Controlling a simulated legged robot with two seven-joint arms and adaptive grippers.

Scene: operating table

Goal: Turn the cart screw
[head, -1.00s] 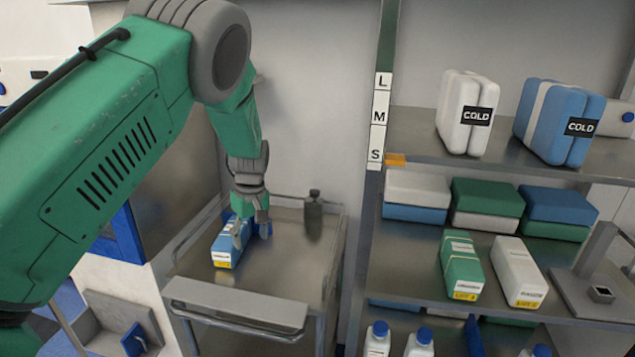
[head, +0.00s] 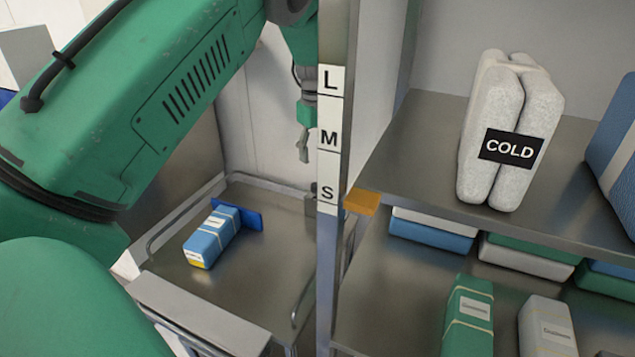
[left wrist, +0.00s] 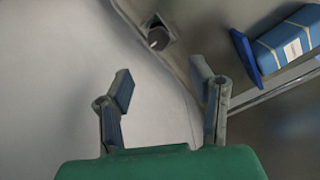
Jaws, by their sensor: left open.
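The metal cart (head: 255,285) stands at the left of the shelf in the head view. A small dark upright piece, perhaps the cart screw (left wrist: 158,36), shows at the top of the left wrist view, beyond my fingers; I cannot tell its details. In the head view the shelf post hides most of that corner of the cart. My left gripper (head: 303,146) is open and empty, raised above the back of the cart next to the post. Its two spread fingers show in the left wrist view (left wrist: 165,95). My right gripper is not in view.
A blue box (head: 213,237) lies on the cart against a blue upright plate (head: 248,218). The shelf post with L, M, S labels (head: 330,140) stands close to my left gripper. A white COLD pack (head: 490,120) and other boxes fill the shelves.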

